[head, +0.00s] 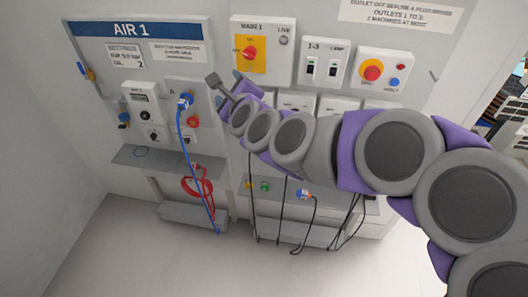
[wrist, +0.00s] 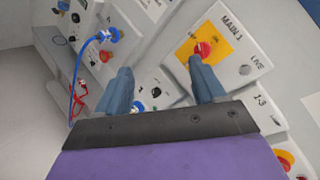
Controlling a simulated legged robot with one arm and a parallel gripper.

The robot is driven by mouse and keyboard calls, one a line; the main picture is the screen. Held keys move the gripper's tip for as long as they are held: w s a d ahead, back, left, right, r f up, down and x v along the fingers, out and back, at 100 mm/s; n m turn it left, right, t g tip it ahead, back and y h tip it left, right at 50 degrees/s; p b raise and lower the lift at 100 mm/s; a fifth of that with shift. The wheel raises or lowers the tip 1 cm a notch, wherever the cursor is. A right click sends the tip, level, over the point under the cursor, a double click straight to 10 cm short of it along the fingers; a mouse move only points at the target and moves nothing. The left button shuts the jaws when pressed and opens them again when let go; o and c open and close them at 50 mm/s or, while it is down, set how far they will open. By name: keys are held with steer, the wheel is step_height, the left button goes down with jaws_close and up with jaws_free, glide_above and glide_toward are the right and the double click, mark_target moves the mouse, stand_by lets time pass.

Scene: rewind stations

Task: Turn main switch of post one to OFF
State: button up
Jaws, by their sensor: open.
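The main switch (head: 250,52) is a red rotary knob on a yellow plate, on the white box (head: 274,71) labelled MAIN 1. A grey round LIVE lamp (head: 284,40) sits at its upper right. In the wrist view the red knob (wrist: 204,50) shows just beyond the tip of the right finger, which covers its lower part. I cannot tell which mark the knob points to. My gripper (head: 226,77) is open and empty, below and left of the switch in the head view. It also shows in the wrist view (wrist: 160,64), with nothing between its fingers.
The AIR 1 panel (head: 139,30) is at the left, with a blue hose (head: 181,130) plugged in. The 1-3 switch box (head: 323,64) and a red emergency button (head: 372,69) are right of the main switch. Shelves and hanging cables lie below. The floor is clear.

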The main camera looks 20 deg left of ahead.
steer(key=s+d+f+n+g+h+b, duration=0.1)
steer(key=s+d+f+n+g+b, duration=0.1)
steer(key=s+d+f+n+g, duration=0.3)
steer(key=s+d+f+n, duration=0.3)
steer(key=s+d+n, duration=0.1)
steer(key=d+n, duration=0.2)
steer(key=shift+d+f+g+h, duration=0.2)
steer(key=shift+f+g+h, duration=0.05)
steer(key=shift+g+h, duration=0.15)
